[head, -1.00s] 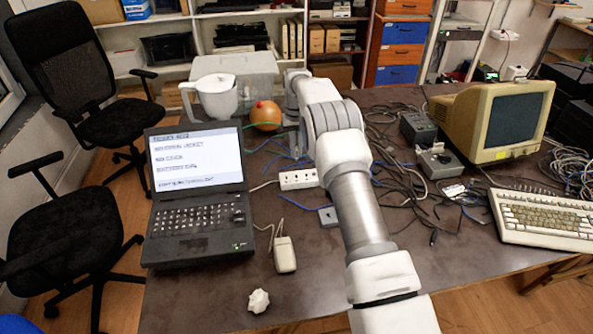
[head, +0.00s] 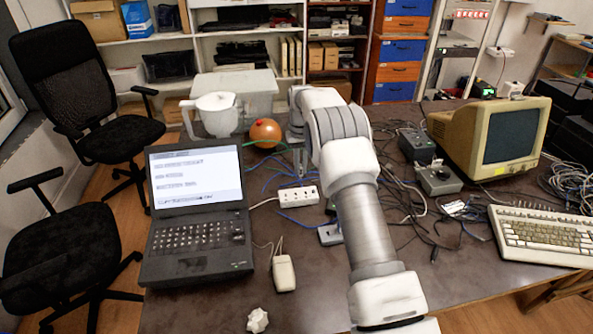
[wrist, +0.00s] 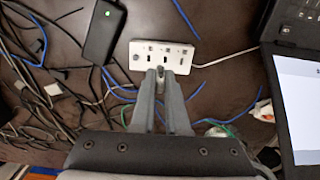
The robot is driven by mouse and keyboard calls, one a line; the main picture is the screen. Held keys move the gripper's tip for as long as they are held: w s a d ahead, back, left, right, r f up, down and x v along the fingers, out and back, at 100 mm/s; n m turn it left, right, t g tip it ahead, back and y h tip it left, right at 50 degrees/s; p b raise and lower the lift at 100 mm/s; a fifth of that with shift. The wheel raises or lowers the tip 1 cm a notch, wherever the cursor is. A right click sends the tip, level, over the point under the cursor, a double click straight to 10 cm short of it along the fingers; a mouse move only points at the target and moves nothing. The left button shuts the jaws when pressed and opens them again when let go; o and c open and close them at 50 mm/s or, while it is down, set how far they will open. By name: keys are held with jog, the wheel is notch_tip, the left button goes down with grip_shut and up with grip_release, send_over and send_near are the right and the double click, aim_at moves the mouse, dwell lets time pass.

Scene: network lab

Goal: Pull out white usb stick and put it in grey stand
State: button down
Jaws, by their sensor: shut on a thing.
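A white socket block (head: 298,196) lies on the dark table, right of the laptop; it also shows in the wrist view (wrist: 184,57). In the wrist view my gripper (wrist: 161,78) is at the block's lower edge, its fingers closed on a small pale piece, apparently the white usb stick (wrist: 160,74). Most of the stick is hidden between the fingers. I cannot tell whether it is still in a socket. A small grey block, apparently the grey stand (head: 329,236), lies just in front and right of the socket block.
A black box (wrist: 104,30) lies beside the socket block. Loose cables (wrist: 45,75) tangle on that side. An open laptop (head: 197,215), a mouse (head: 284,273), an orange ball (head: 265,132) and a white jug (head: 213,114) stand left; a monitor (head: 490,138) and keyboard (head: 548,236) right.

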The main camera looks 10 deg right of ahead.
jog(key=s+d+f+b, duration=0.2)
jog(key=s+d+b, duration=0.1)
jog(key=s, duration=0.5)
jog(key=s+d+f+b, duration=0.2)
jog(key=s+b, duration=0.1)
jog(key=s, duration=0.4)
jog(key=shift+s+d+f+b, duration=0.1)
jog(key=shift+f+b, duration=0.65)
jog(key=shift+f, duration=0.5)
jog(key=shift+s+d+f+b, duration=0.1)
jog(key=shift+f+b, duration=0.65)
jog(key=shift+f, duration=0.5)
jog(key=shift+f+b, duration=0.35)
jog(key=shift+f, duration=0.4)
jog(key=c, duration=0.8)
grip_release()
jog(key=shift+c, duration=0.2)
notch_tip(320, 180, up, 17)
jog(key=p, duration=0.3)
jog(key=shift+r, duration=0.2)
